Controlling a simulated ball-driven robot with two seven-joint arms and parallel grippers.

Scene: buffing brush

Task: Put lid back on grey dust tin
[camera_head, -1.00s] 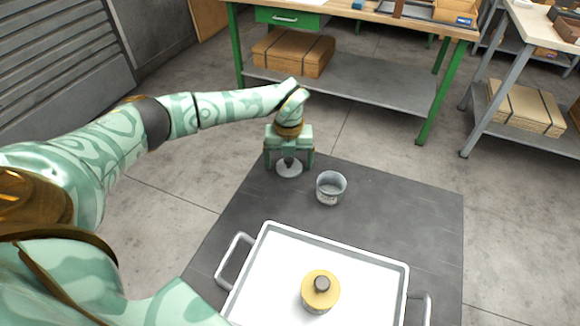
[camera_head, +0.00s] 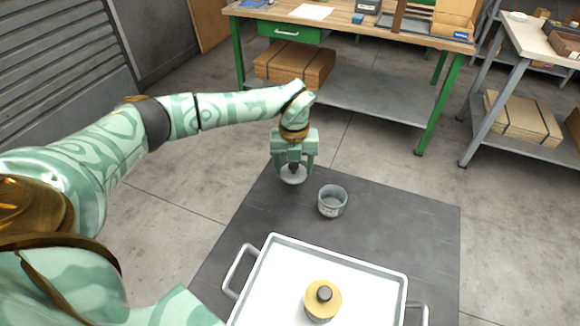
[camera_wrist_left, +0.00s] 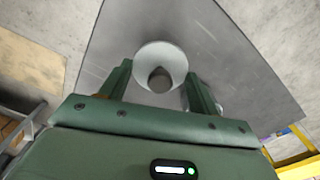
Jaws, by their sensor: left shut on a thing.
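The grey dust tin (camera_head: 332,201) stands upright and uncovered on the dark table mat, its round opening facing up. The lid (camera_head: 292,175) is a light grey disc with a dark knob. My left gripper (camera_head: 294,165) points down and is shut on the lid by its knob, just left of the tin and a little farther back. The lid looks level and appears slightly above the table. In the left wrist view the lid (camera_wrist_left: 162,60) shows below the fingers, and the tin (camera_wrist_left: 219,107) is mostly hidden behind one finger. My right gripper is not in view.
A white tray (camera_head: 265,293) with side handles lies at the front, holding a yellow round piece with a dark knob (camera_head: 323,297). The dark tabletop (camera_head: 408,222) right of the tin is clear. A green-legged workbench (camera_head: 368,92) stands behind.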

